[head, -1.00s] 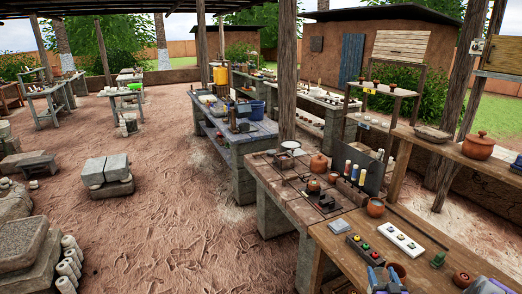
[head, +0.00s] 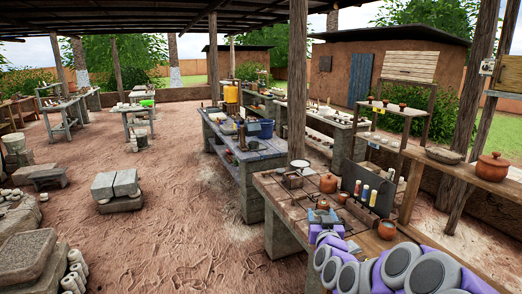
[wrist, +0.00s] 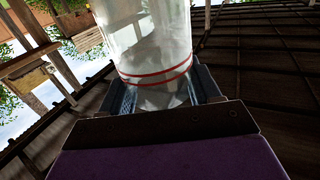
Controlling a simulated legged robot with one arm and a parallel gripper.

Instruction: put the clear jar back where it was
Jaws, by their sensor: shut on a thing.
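The clear jar (wrist: 150,35) fills the upper middle of the wrist view. It is see-through, with two thin red bands around it. My gripper (wrist: 163,92) is shut on it, one dark finger on each side below the bands. The jar looks tilted in that picture. In the head view my gripper (head: 323,216) is above the near workbench (head: 283,205), at the end of my purple and grey arm. I cannot make out the jar clearly there. The arm hides much of the bench's near part.
A wooden post (head: 297,110) rises behind the bench. Open dirt floor (head: 190,235) lies to the left.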

